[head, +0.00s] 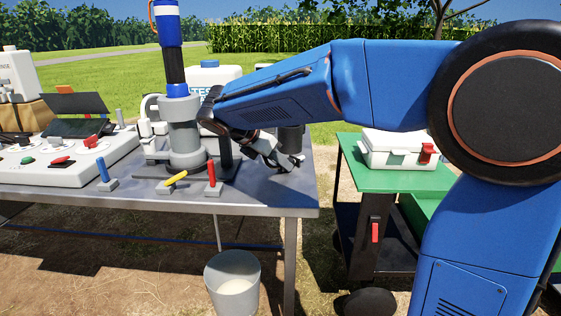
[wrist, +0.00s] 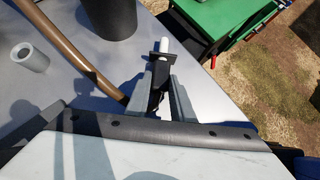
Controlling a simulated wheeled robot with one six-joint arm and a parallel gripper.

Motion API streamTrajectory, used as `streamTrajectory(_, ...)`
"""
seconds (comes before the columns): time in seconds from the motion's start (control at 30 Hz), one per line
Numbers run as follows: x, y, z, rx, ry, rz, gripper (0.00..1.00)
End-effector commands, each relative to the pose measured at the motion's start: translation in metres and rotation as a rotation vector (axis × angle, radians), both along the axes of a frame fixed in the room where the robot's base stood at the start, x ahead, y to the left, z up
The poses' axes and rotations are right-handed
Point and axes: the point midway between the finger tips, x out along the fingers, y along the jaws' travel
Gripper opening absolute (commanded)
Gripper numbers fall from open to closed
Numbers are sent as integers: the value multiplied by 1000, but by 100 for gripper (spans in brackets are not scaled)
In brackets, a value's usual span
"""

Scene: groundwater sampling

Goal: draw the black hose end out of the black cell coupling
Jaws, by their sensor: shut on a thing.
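My gripper (head: 291,164) is low over the right end of the metal table, beside the dark grey cylinder. In the wrist view its two grey fingers (wrist: 164,88) are shut on a black hose end (wrist: 155,98). The piece has a dark flange (wrist: 161,57) and a pale tip (wrist: 165,46) that points away from my wrist, near the table edge. I see no coupling around the pale tip. I cannot make out the black cell coupling for certain in either view.
A brown hose (wrist: 78,52) curves across the table left of my fingers. Red (head: 212,176), yellow (head: 173,181) and blue (head: 102,168) handles line the front. A bucket (head: 232,280) stands below.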

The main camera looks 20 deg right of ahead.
Motion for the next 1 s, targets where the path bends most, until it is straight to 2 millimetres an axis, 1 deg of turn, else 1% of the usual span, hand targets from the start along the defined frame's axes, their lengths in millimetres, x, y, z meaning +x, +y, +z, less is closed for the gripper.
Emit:
streamTrajectory(0.27,0,0,-2,0,0,0,3)
streamTrajectory(0.9,-1,0,-13,1,10,-1,3)
streamTrajectory(0.93,-1,0,-13,1,10,-1,23)
streamTrajectory(0.97,-1,0,-13,1,10,-1,31)
streamTrajectory(1.0,-1,0,-14,1,10,-1,40)
